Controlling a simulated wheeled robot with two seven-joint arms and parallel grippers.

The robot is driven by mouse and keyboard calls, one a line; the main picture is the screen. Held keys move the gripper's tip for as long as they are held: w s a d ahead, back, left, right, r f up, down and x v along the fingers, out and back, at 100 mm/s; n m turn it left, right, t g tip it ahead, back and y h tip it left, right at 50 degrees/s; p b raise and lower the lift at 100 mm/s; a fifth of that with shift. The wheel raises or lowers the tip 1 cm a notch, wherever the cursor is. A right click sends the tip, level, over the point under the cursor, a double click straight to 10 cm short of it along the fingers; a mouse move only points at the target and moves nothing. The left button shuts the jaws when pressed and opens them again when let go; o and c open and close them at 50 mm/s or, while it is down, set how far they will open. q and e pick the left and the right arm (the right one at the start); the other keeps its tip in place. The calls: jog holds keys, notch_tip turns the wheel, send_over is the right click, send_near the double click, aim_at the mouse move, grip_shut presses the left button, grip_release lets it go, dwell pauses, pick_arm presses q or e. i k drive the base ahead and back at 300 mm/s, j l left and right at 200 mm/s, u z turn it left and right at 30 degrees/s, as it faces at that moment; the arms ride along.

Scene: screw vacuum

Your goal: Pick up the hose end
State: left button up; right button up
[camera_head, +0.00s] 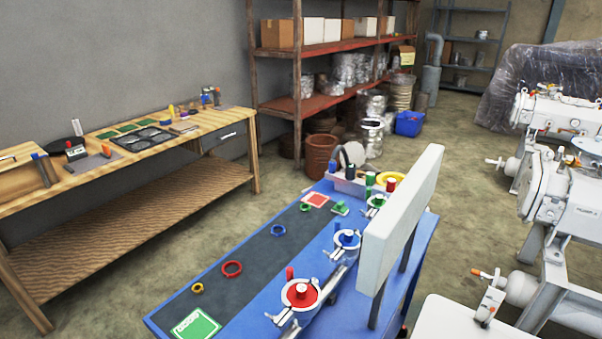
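I cannot make out a hose end for certain. A pale rounded piece (351,155) stands at the far end of the blue workbench (250,320); it is too small to tell what it is. On the bench, round fittings with clamps sit in a row: one with a red cap (301,292), one with a blue cap (347,239), and one with a green cap farther back, partly hidden. Loose red (232,268), blue (278,230) and yellow (197,288) rings lie on the dark mat (255,258). Neither of my grippers is in view.
A pale upright panel (402,215) on dark posts hides part of the bench's right side. White machines (568,195) stand at right. A wooden table (130,165) with tools is at left. Shelves (330,47) stand behind. Bare floor lies between table and bench.

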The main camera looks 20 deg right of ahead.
aim_at(332, 164)
jog(key=i+j+u, duration=0.25)
jog(key=j, duration=0.25)
jog(key=i+j+u, duration=0.2)
jog(key=j, duration=0.3)
jog(key=i+j+u, duration=0.25)
jog(key=j, duration=0.15)
jog(key=i+j+u, duration=0.2)
jog(key=j, duration=0.25)
jog(key=i+j, duration=0.2)
jog(key=i, duration=0.35)
jog(key=i+j, duration=0.2)
jog(key=i, duration=0.3)
jog(key=i+j+z, duration=0.1)
jog(key=i, duration=0.45)
jog(key=i+l+z, duration=0.2)
jog(key=i+z, duration=0.25)
jog(key=i+l+z, duration=0.1)
jog(key=z, duration=0.4)
jog(key=i+j+z, duration=0.15)
jog(key=i+z, duration=0.3)
jog(key=i+j+z, duration=0.2)
jog(key=i+z, duration=0.15)
jog(key=z, duration=0.15)
jog(key=i+l+z, duration=0.1)
jog(key=i+z, duration=0.25)
jog(key=i, duration=0.5)
jog(key=i+j+z, duration=0.1)
jog(key=i+z, duration=0.2)
jog(key=i, duration=0.55)
